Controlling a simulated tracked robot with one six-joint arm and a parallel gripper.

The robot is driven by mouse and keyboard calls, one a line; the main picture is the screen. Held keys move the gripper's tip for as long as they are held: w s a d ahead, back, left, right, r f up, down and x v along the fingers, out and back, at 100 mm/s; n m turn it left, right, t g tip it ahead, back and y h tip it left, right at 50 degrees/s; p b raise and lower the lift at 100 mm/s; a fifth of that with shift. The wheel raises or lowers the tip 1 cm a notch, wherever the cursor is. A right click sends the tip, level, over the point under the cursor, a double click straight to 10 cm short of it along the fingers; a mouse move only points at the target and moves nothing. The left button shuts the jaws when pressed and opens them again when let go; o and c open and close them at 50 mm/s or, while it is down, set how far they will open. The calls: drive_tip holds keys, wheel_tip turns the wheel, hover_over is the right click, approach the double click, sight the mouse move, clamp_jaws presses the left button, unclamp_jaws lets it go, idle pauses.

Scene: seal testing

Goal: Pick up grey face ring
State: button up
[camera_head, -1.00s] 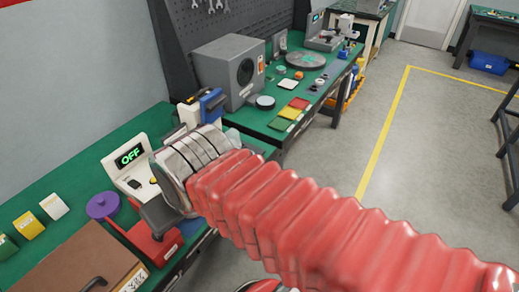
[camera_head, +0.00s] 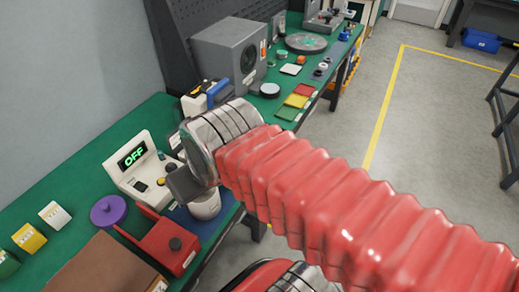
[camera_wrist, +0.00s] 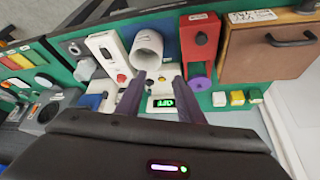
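Several small rings (camera_head: 322,67) lie near the front edge of the far green bench in the head view. They are too small to tell which one is the grey face ring. My gripper (camera_wrist: 158,80) is open and empty in the wrist view, its two dark fingers spread apart. It is above the near bench, well away from the small rings. In the head view my arm and wrist hide most of the fingers.
Below my gripper stand a white cup (camera_head: 205,205), a device reading OFF (camera_head: 130,158) and a red fixture (camera_head: 170,243). A purple disc (camera_head: 108,210) and brown case (camera_head: 105,268) lie left. A grey speaker-like box (camera_head: 228,55) stands on the far bench. Right floor is open.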

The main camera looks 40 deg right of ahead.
drive_tip(key=shift+o, duration=0.8)
drive_tip(key=shift+w+d, duration=0.1)
drive_tip(key=shift+d, duration=0.1)
drive_tip(key=o, duration=0.3)
drive_tip(key=w+d+f+h, duration=0.1)
drive_tip(key=w+d+h, duration=0.1)
drive_tip(key=w+d, duration=0.2)
drive_tip(key=w+d+f+m+t+h, duration=0.1)
drive_tip(key=w+d, duration=0.3)
drive_tip(key=d, duration=0.7)
drive_tip(key=shift+f+t+h, duration=0.3)
drive_tip(key=shift+f+h, duration=0.05)
drive_tip(key=shift+h, duration=0.15)
drive_tip(key=w+d+f+t, duration=0.1)
drive_tip(key=d+f, duration=0.4)
drive_tip(key=d, duration=0.4)
drive_tip(key=d+f+t, duration=0.2)
drive_tip(key=d+f, duration=0.4)
drive_tip(key=d, duration=0.2)
drive_tip(key=s+a+f+t+y, duration=0.1)
drive_tip(key=s+f+t+y, duration=0.2)
drive_tip(key=s+f, duration=0.2)
drive_tip(key=shift+s, duration=0.3)
drive_tip(key=shift+a, duration=0.1)
drive_tip(key=x, duration=0.8)
drive_tip(key=shift+w, duration=0.3)
